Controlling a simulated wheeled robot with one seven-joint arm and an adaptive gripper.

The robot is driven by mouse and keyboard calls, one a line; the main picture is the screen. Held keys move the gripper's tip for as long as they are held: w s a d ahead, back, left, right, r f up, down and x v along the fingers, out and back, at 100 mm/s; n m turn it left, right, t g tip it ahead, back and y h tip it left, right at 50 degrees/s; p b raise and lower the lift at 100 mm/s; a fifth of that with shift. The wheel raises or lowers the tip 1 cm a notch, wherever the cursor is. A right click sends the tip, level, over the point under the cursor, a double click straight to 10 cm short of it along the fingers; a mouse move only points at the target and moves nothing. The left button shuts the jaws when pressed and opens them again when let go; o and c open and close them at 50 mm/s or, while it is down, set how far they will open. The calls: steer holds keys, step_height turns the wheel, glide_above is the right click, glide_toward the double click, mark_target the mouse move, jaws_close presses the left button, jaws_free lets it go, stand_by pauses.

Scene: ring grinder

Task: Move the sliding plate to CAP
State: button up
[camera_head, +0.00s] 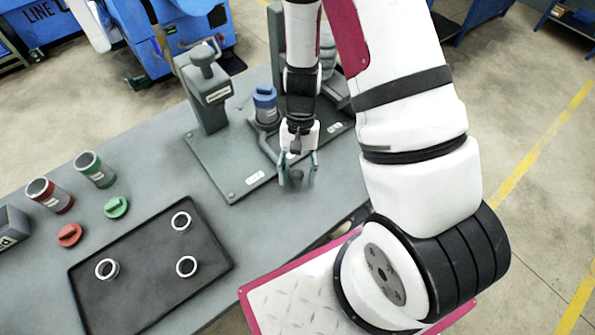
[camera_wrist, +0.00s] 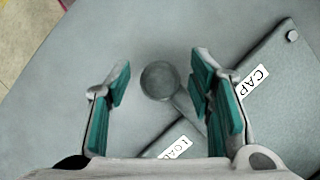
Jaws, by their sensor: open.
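A round grey knob (camera_wrist: 160,80) on a short rod shows in the wrist view, between my open fingers. The rod runs down-right between a CAP label (camera_wrist: 252,80) and a LOAD label (camera_wrist: 175,148) on the grey machine base (camera_wrist: 285,90). My gripper (camera_head: 297,170) is open, with teal pads on both sides of the knob; I see no contact. In the head view it points down at the front edge of the machine base (camera_head: 235,172); the knob is hidden there. I cannot make out the sliding plate's full outline.
A press column (camera_head: 207,95) and a blue-topped cylinder (camera_head: 265,105) stand on the machine, close to my arm. A black tray (camera_head: 150,275) with three rings lies front left. Red (camera_head: 50,195) and green (camera_head: 96,170) cups and loose caps lie left on the table.

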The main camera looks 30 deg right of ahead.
jaws_close()
steer(key=s+a, duration=0.1)
steer(key=a, duration=0.3)
steer(key=a+p, duration=0.1)
steer(key=a, duration=0.4)
steer(key=s+a, duration=0.1)
steer(key=a, duration=0.3)
steer(key=shift+s+a, duration=0.35)
steer(key=shift+a, duration=0.05)
jaws_free()
steer(key=shift+a, duration=0.1)
steer(key=shift+r, duration=0.1)
steer(key=shift+w+d+r, duration=0.15)
steer(key=shift+d+r, duration=0.05)
steer(key=shift+r, duration=0.05)
steer(key=v, duration=1.1)
steer(key=shift+r, duration=0.15)
